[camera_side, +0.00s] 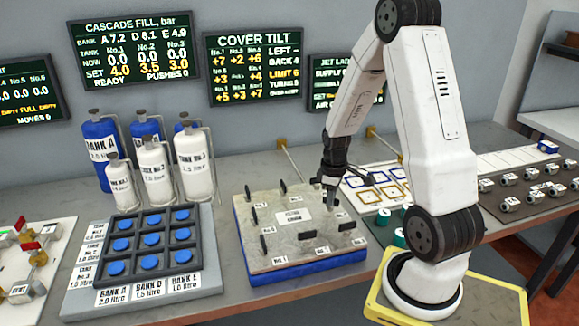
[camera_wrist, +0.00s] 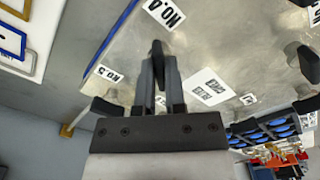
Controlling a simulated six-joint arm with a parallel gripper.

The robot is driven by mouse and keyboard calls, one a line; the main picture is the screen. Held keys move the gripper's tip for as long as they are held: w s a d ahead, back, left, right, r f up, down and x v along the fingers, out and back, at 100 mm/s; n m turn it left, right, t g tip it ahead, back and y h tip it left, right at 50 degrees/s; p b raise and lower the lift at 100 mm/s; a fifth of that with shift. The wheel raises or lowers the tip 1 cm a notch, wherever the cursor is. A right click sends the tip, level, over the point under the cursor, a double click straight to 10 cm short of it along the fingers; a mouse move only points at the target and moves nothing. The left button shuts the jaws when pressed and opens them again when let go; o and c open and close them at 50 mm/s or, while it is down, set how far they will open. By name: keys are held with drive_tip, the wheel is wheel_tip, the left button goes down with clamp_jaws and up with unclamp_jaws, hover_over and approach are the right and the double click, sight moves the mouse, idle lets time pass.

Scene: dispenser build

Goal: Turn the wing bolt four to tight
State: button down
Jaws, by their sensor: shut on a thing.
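The metal cover (camera_side: 290,245) lies on a blue base with several black wing bolts standing around its edge, each beside a white label. In the side view my gripper (camera_side: 331,190) is lowered at the cover's right edge, and its tips hide most of the bolt there. In the wrist view my gripper (camera_wrist: 160,72) is shut on a black wing bolt (camera_wrist: 157,50), whose wing stands between the two fingers. The label NO.4 (camera_wrist: 164,12) lies just beyond this bolt, and the label NO.5 (camera_wrist: 109,73) lies to its left.
A Cover Tilt screen (camera_side: 253,68) hangs behind, showing yellow numbers and "LIMIT 6". White and blue tanks (camera_side: 194,163) and a tray of blue buttons (camera_side: 152,239) stand left of the cover. Another wing bolt (camera_wrist: 308,64) stands to the right in the wrist view.

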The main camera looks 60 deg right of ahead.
drive_tip(key=m, duration=0.4)
drive_tip(key=shift+m, duration=0.3)
drive_tip(key=m, duration=0.4)
drive_tip(key=shift+m, duration=0.4)
drive_tip(key=c, duration=0.7)
unclamp_jaws()
drive_tip(key=shift+r, duration=0.1)
drive_tip(key=shift+r, duration=3.85)
